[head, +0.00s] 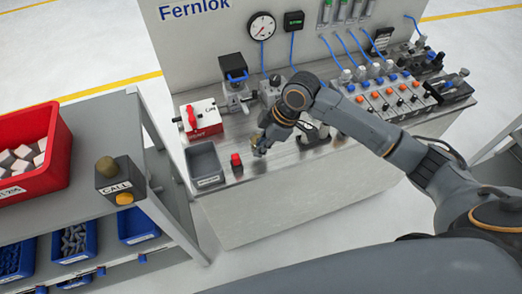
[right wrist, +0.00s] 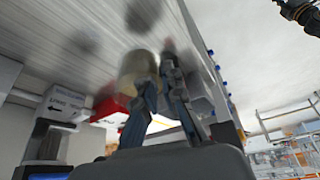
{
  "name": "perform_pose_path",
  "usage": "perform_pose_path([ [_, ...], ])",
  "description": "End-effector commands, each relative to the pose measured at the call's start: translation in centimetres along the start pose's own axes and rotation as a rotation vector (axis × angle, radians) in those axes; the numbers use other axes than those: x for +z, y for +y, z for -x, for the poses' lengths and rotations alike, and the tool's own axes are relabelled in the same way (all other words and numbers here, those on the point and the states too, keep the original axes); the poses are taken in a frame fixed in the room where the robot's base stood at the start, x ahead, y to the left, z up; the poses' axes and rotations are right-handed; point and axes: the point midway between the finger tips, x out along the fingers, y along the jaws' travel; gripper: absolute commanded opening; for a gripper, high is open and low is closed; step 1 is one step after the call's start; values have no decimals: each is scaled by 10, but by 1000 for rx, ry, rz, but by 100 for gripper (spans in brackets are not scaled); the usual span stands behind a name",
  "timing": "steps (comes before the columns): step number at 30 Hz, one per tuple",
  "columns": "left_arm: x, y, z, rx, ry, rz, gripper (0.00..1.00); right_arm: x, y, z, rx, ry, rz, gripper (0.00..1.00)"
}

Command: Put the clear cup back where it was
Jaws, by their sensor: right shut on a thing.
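My right gripper (head: 260,146) is low over the front part of the metal bench top, between the red button and the valve row. In the right wrist view its fingers (right wrist: 165,95) are closed on a pale yellowish, cup-like cylinder (right wrist: 138,68), which looks like the clear cup. In the head view only a small yellowish bit of it shows by the fingers; the wrist hides the rest. I cannot tell whether it touches the bench. My left gripper is not in view.
A grey tray (head: 206,181) and a red button (head: 236,160) stand just left of the gripper. A red-and-white box (head: 200,120) and a regulator (head: 236,92) are behind. A row of valves (head: 372,95) is to the right. A shelf holds a red bin (head: 62,165).

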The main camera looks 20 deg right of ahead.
Motion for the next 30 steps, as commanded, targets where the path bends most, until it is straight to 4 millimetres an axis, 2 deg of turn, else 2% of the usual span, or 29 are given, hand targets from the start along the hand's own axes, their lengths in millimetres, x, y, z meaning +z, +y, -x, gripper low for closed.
perform_pose_path([
  [2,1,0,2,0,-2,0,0,2,5,-6,-2,-2,-2,0],
  [9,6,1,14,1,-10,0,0,13,4,-32,-1,-1,-1,0],
  [20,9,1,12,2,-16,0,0,15,4,-36,0,-2,0,0],
  [21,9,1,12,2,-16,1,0,16,4,-37,0,-2,0,10],
  [24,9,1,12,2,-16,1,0,15,4,-37,0,-2,0,30],
  [30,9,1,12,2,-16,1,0,15,4,-36,0,-2,0,31],
])
